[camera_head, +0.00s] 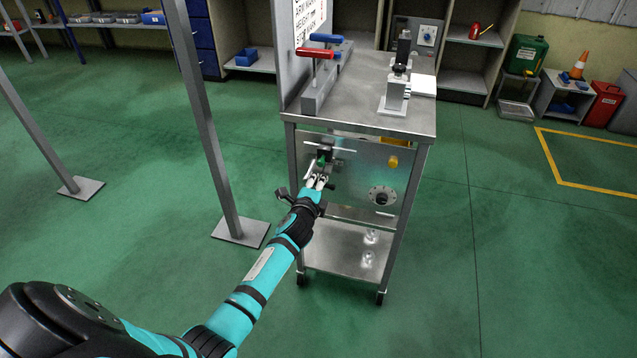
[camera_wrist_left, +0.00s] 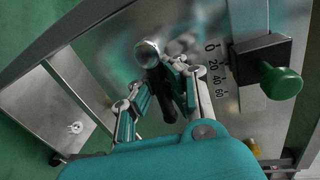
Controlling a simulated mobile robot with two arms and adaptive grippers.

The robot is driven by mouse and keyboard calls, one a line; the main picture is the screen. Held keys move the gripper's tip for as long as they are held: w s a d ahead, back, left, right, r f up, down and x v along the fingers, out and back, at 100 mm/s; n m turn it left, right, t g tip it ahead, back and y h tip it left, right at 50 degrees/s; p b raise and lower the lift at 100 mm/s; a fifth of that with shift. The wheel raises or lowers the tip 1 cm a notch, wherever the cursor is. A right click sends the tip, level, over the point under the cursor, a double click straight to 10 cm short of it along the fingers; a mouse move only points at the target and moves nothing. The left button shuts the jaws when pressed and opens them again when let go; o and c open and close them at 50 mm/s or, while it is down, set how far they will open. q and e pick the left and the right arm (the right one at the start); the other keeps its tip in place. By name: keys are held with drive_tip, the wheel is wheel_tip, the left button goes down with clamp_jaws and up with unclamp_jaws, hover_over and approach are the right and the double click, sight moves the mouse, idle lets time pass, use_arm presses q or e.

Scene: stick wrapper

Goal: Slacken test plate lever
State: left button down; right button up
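The test plate lever appears to be the short black handle (camera_wrist_left: 166,98) on a round metal pivot (camera_wrist_left: 148,52), on the cart's steel front panel (camera_head: 352,175). My left gripper (camera_head: 318,182) is at the panel's left part. In the left wrist view, the fingers of my left gripper (camera_wrist_left: 163,92) stand apart on either side of the black handle, with some space between them. Firm contact cannot be made out. Beside it is a black block with a green knob (camera_wrist_left: 281,83) and a scale marked 0 to 60; the green knob shows small in the head view (camera_head: 322,159). My right gripper is not in view.
The panel also has a yellow knob (camera_head: 393,162) and a round dial (camera_head: 382,195). The cart top (camera_head: 375,108) carries a red-handled clamp (camera_head: 318,54), a blue-handled one and a metal fixture (camera_head: 397,90). A grey post (camera_head: 205,130) stands left of my arm.

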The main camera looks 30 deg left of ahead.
use_arm(q)
drive_tip(key=c, duration=1.5)
unclamp_jaws()
drive_tip(key=shift+s+f, duration=0.2)
drive_tip(key=shift+s, duration=0.15)
drive_tip(key=shift+o, duration=0.9)
drive_tip(key=shift+w+r, duration=0.1)
drive_tip(key=shift+w, duration=0.05)
drive_tip(key=v, duration=1.2)
